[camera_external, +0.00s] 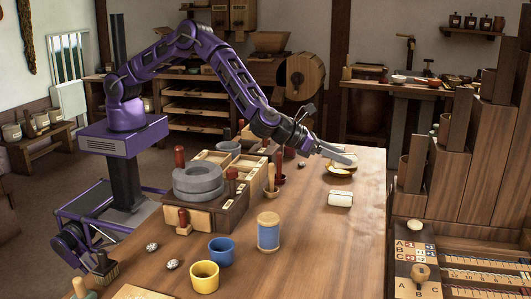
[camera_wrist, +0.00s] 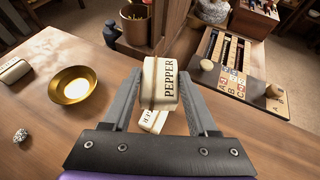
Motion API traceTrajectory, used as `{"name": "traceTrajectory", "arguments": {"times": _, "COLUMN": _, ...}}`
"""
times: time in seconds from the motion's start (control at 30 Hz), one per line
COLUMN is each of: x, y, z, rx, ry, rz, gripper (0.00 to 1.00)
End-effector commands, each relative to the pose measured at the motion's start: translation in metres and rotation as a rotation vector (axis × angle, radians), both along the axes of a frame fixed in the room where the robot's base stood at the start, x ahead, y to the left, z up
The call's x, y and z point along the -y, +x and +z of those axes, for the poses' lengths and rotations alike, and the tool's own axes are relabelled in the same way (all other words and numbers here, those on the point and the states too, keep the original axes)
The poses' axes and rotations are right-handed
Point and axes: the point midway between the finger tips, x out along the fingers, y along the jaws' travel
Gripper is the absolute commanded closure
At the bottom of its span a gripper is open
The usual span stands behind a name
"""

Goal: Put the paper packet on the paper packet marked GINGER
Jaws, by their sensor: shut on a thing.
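My gripper (camera_wrist: 163,82) is shut on a pale paper packet marked PEPPER (camera_wrist: 168,92), held upright between the fingers. Below it in the wrist view, a second pale packet (camera_wrist: 153,121) is partly covered by the held one; only end letters like "ER" show, so its full name cannot be read. In the outside view a pale packet (camera_external: 340,198) lies on the table, and my gripper (camera_external: 345,156) is above and behind it. The held packet is hard to make out there. Another pale packet (camera_wrist: 14,71) lies at the left of the wrist view.
A brass bowl (camera_wrist: 74,86) stands left of my gripper, with a small speckled lump (camera_wrist: 20,136) nearby. A blue-wound spool (camera_external: 268,232), a blue cup (camera_external: 221,251) and a yellow cup (camera_external: 204,277) stand nearer the outside camera. A lettered board (camera_external: 417,262) lies at the right.

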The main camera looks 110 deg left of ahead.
Motion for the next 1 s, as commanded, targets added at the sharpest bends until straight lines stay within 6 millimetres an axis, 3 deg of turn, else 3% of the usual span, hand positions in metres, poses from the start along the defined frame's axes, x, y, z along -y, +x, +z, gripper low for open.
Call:
{"name": "traceTrajectory", "arguments": {"times": 0.03, "x": 0.000, "y": -0.001, "z": -0.015, "rx": -0.005, "ry": 0.002, "rz": -0.001, "gripper": 0.94}}
{"name": "traceTrajectory", "arguments": {"times": 0.13, "x": 0.000, "y": 0.000, "z": -0.033, "rx": -0.004, "ry": 0.002, "rz": 0.000, "gripper": 0.94}}
{"name": "traceTrajectory", "arguments": {"times": 0.37, "x": 0.000, "y": 0.000, "z": -0.052, "rx": -0.001, "ry": 0.000, "rz": 0.000, "gripper": 0.94}}
{"name": "traceTrajectory", "arguments": {"times": 0.6, "x": 0.000, "y": 0.000, "z": -0.084, "rx": -0.002, "ry": 0.002, "rz": -0.001, "gripper": 0.94}}
{"name": "traceTrajectory", "arguments": {"times": 1.0, "x": 0.000, "y": 0.000, "z": -0.089, "rx": 0.000, "ry": 0.000, "rz": -0.001, "gripper": 0.94}}
